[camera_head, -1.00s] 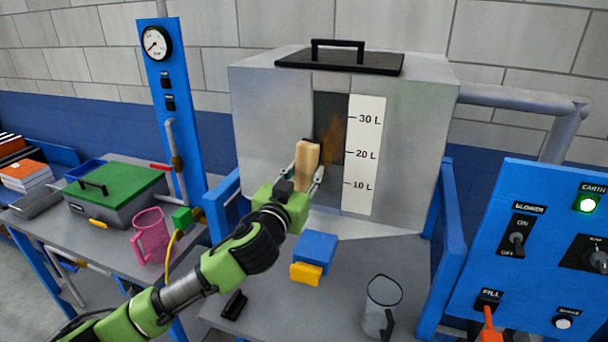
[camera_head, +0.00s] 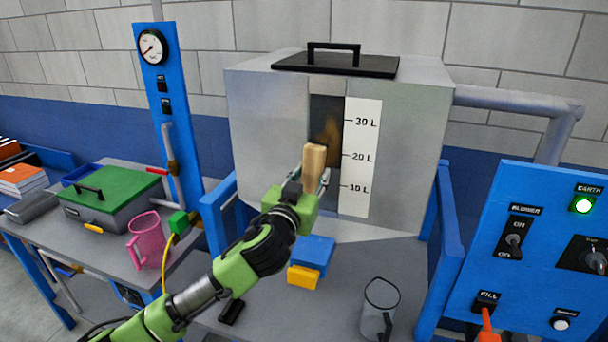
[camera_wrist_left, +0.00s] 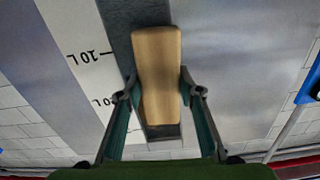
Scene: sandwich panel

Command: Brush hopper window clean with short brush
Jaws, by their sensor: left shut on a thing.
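The hopper (camera_head: 260,130) is a grey metal box with a dark window strip (camera_head: 324,108) on its front. Brown smudges show on the upper part of the window. A white scale (camera_head: 360,150) marked 10, 20 and 30 L runs beside it. My left gripper (camera_head: 309,182) is shut on the short brush (camera_head: 314,165), gripping its pale wooden block in front of the window's lower part. In the left wrist view the brush (camera_wrist_left: 157,75) sits between both fingers, over the dark strip. Its bristles are hidden, so contact with the window cannot be told. My right gripper is not in view.
A blue control panel (camera_head: 535,260) is at the right. A pink jug (camera_head: 150,240) and green-lidded box (camera_head: 110,190) are at the left.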

